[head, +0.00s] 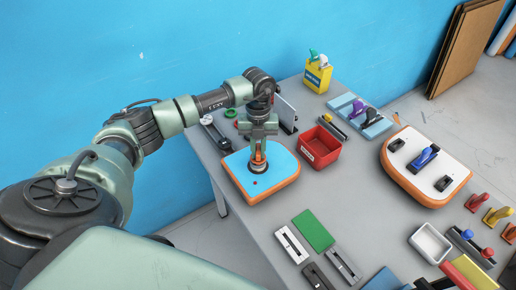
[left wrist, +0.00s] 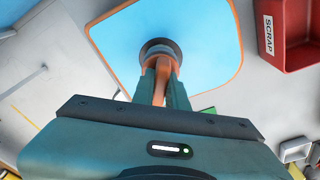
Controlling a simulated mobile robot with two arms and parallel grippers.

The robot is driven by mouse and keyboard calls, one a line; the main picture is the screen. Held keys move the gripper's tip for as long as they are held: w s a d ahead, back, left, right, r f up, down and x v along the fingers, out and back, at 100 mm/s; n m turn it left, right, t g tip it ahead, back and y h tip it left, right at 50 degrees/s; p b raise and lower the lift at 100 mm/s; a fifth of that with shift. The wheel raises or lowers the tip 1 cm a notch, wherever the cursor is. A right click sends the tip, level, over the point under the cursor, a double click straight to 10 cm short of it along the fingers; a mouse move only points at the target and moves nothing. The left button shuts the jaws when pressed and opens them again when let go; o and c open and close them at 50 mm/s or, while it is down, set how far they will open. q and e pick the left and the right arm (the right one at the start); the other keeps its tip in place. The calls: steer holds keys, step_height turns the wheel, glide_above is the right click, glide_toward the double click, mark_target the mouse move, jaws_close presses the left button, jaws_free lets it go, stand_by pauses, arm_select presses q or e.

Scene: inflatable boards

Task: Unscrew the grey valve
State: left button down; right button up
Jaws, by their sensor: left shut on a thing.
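A blue-topped inflatable board (head: 281,178) with an orange edge lies on the table at the back left. My left gripper (head: 259,158) points straight down over it and is shut on an orange piece standing in a dark round fitting (head: 258,167) on the board. In the left wrist view the orange piece (left wrist: 160,90) sits between the two fingers, and the dark grey ring of the fitting (left wrist: 158,47) shows just past the fingertips on the blue top (left wrist: 205,35). I cannot make out a grey valve body; the fingers hide it. My right gripper is not in view.
A red scrap bin (head: 320,147) stands close right of the board. A white-topped board (head: 426,167) with a blue-handled tool lies further right. Several tools, a green sheet (head: 313,230) and a white tray (head: 430,243) lie nearer. A blue wall is behind.

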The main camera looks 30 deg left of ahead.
arm_select(q)
steer(key=shift+s+f+n, duration=0.25)
steer(key=shift+f+n, duration=0.05)
steer(key=shift+n, duration=0.5)
steer(key=shift+d, duration=0.1)
steer(key=shift+p, duration=0.3)
steer(key=shift+r+n+p, duration=0.15)
steer(key=shift+n+p, duration=0.3)
steer(key=shift+n, duration=0.35)
steer(key=shift+n+p, duration=0.4)
steer(key=shift+n, duration=0.5)
